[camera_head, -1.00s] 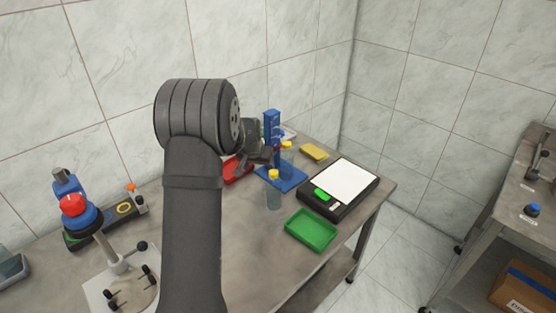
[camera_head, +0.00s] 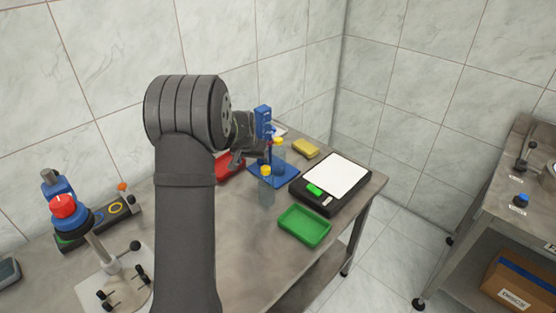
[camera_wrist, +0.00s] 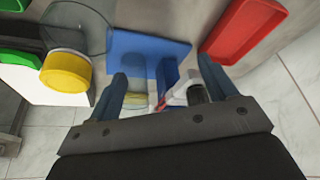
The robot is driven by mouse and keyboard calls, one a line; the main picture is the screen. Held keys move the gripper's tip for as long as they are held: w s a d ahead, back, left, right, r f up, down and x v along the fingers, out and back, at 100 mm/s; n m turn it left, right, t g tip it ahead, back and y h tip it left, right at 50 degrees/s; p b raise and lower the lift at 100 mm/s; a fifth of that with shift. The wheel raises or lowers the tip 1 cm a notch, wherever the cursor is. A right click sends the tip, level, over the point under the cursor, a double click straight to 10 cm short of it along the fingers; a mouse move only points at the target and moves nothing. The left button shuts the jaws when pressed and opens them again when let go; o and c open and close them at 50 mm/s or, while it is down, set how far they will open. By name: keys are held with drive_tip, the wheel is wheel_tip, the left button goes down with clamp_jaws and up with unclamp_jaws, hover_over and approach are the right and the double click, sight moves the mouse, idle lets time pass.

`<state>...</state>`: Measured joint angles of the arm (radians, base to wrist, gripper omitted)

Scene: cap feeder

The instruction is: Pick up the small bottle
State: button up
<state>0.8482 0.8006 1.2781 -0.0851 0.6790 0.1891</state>
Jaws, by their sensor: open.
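A small clear bottle with a yellow cap (camera_head: 266,186) stands upright on the table, in front of a blue stand (camera_head: 273,173). A yellow cap (camera_wrist: 66,70) on a clear bottle shows left of the left finger, outside the jaws. A partly hidden yellowish object (camera_wrist: 135,98) shows between the fingers; I cannot tell what it is.
A green tray (camera_head: 305,225) and a black scale with a white top (camera_head: 335,180) are to the right. A device with a red knob (camera_head: 64,206) stands at left.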

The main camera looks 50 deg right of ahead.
drive_tip(key=n, duration=0.2)
approach(277, 147)
drive_tip(key=shift+t+y, duration=0.3)
drive_tip(key=shift+t, duration=0.1)
drive_tip(key=x, duration=0.7)
drive_tip(key=shift+s+d+f, duration=0.2)
drive_tip(key=shift+d+f, duration=0.05)
drive_tip(key=shift+d, duration=0.1)
drive_tip(key=shift+d+x, duration=0.15)
drive_tip(key=shift+x, duration=1.15)
drive_tip(key=shift+d+x, duration=0.15)
drive_tip(key=shift+x, duration=1.2)
drive_tip(key=shift+s, duration=0.15)
drive_tip(key=shift+c, duration=0.4)
drive_tip(key=shift+r, duration=0.1)
drive_tip(key=c, duration=1.3)
